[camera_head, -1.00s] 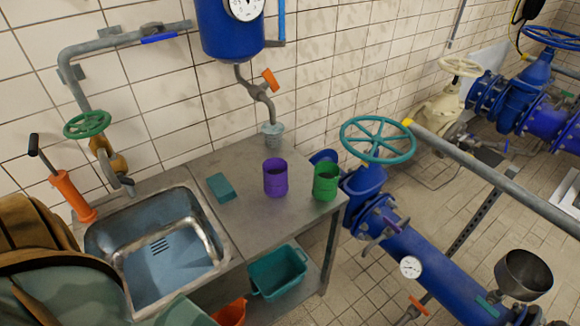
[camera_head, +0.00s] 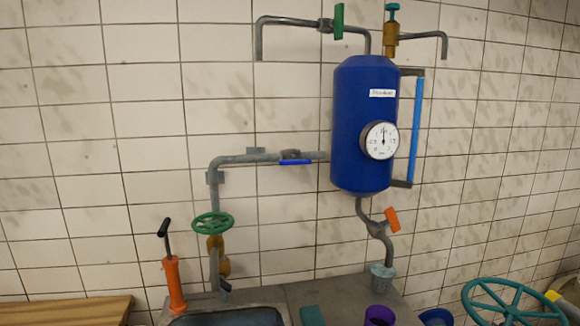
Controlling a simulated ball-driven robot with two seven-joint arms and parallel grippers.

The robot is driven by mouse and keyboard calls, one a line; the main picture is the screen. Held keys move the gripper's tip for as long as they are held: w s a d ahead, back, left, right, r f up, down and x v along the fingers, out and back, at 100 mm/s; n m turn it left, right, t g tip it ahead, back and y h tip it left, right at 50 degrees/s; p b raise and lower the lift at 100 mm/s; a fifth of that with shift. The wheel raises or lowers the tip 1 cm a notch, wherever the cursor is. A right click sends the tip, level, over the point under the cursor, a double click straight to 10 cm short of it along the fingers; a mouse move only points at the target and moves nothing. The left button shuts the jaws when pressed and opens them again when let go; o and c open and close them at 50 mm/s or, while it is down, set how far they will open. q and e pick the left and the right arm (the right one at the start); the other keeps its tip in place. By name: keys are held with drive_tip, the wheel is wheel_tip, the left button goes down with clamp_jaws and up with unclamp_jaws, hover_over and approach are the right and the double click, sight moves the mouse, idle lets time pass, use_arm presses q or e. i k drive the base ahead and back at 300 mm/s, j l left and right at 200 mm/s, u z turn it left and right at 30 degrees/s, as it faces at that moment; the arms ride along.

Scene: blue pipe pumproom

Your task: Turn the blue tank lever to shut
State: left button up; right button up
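The blue tank (camera_head: 358,130) hangs on the tiled wall, right of the picture's middle, with a round white gauge (camera_head: 381,140) on its front. A blue lever (camera_head: 295,162) sits on the grey horizontal pipe (camera_head: 250,158) that enters the tank's left side. The lever lies along the pipe, roughly level. Neither of my grippers shows in the head view.
A green lever (camera_head: 339,21) and a brass valve with a teal top (camera_head: 391,30) are above the tank. An orange lever (camera_head: 392,219) is on the pipe below it. A green handwheel (camera_head: 213,223), orange pump (camera_head: 174,283) and sink (camera_head: 225,316) are lower left. A teal handwheel (camera_head: 515,303) is lower right.

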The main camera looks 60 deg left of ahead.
sight(292, 161)
drive_tip(key=j+u, duration=0.2)
drive_tip(key=u, duration=1.45)
